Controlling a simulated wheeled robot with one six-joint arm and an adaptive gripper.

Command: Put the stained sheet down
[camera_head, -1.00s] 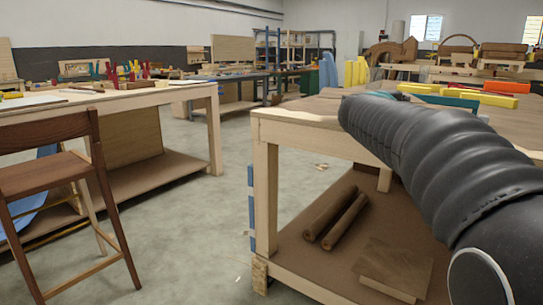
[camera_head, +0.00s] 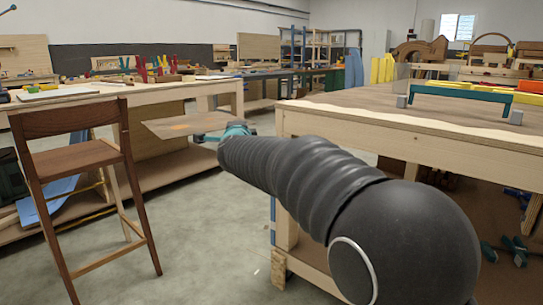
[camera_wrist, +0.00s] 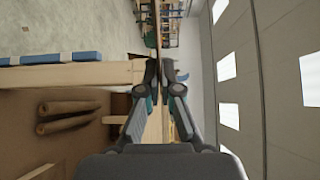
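The stained sheet (camera_head: 180,126) is a thin brown flat panel with a faint orange patch. It is held roughly level in the air, in the gap between the left bench and the right table. My gripper (camera_head: 226,132), with teal parts, is at the sheet's right end in the head view. In the wrist view my gripper's fingers (camera_wrist: 158,70) are close together on the sheet (camera_wrist: 158,28), which shows edge-on as a thin strip. The fingers hide the gripped edge.
A wooden chair (camera_head: 80,165) stands at left before a long bench (camera_head: 60,100) carrying tools. The right table (camera_head: 400,120) has a teal handle-like piece (camera_head: 460,102) on top. Rolled brown pieces (camera_wrist: 68,107) lie on a lower shelf. Concrete floor (camera_head: 215,220) is open between them.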

